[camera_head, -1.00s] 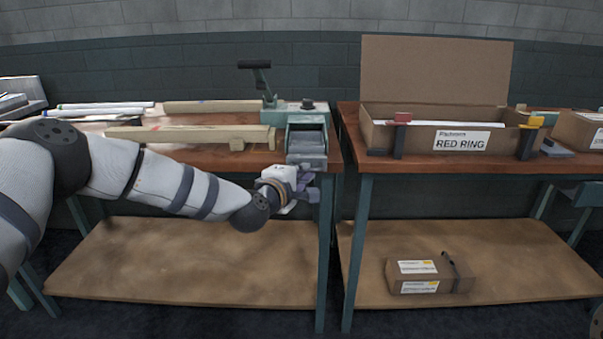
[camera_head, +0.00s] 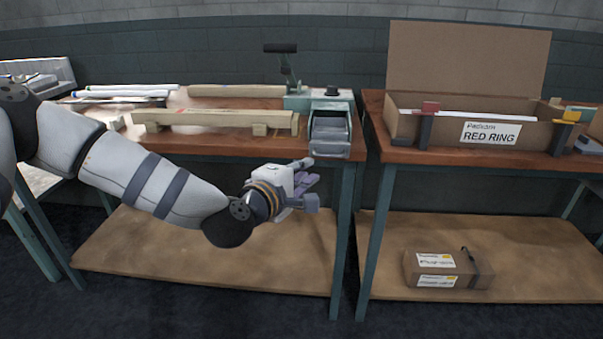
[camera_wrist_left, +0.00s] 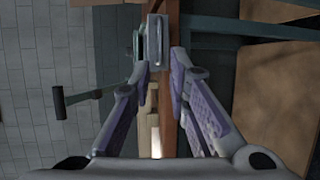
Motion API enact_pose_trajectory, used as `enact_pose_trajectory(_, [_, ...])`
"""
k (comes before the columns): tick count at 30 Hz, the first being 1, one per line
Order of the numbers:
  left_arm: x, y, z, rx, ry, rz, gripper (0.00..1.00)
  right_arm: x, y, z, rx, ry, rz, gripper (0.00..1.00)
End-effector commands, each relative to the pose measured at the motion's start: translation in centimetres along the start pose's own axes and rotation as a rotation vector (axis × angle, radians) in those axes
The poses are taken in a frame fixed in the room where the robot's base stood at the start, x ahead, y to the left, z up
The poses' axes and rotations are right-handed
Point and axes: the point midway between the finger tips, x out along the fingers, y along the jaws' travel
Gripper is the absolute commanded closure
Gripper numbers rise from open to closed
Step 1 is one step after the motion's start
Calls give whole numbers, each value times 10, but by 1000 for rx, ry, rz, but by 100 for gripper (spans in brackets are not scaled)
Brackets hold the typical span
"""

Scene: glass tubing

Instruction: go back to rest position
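My left arm reaches in from the left in the head view. Its gripper (camera_head: 310,182) hangs in front of the left workbench, just below the grey-green tray of the bench device (camera_head: 329,132). In the left wrist view the two purple-padded fingers of this gripper (camera_wrist_left: 160,68) stand apart with a gap between their tips. Nothing shows held between them; the bench edge and device show beyond. My right gripper is not in view.
The left workbench (camera_head: 220,146) carries wooden pieces and white tubes (camera_head: 125,91). The right workbench (camera_head: 375,145) holds an open carton marked RED RING (camera_head: 450,148). A small carton (camera_head: 447,270) lies on its lower shelf (camera_head: 520,235). A gap separates the benches.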

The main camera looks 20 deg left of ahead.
Motion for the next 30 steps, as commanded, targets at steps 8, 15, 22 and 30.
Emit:
enact_pose_trajectory(8, [-18,0,0,0,0,0,84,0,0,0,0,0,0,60])
enact_pose_trajectory(15, [-17,0,0,0,0,0,84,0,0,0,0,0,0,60])
enact_pose_trajectory(22, [-33,-61,27,116,-77,-150,84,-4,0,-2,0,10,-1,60])
enact_pose_trajectory(30, [-182,-273,74,589,-450,-718,84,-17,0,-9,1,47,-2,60])
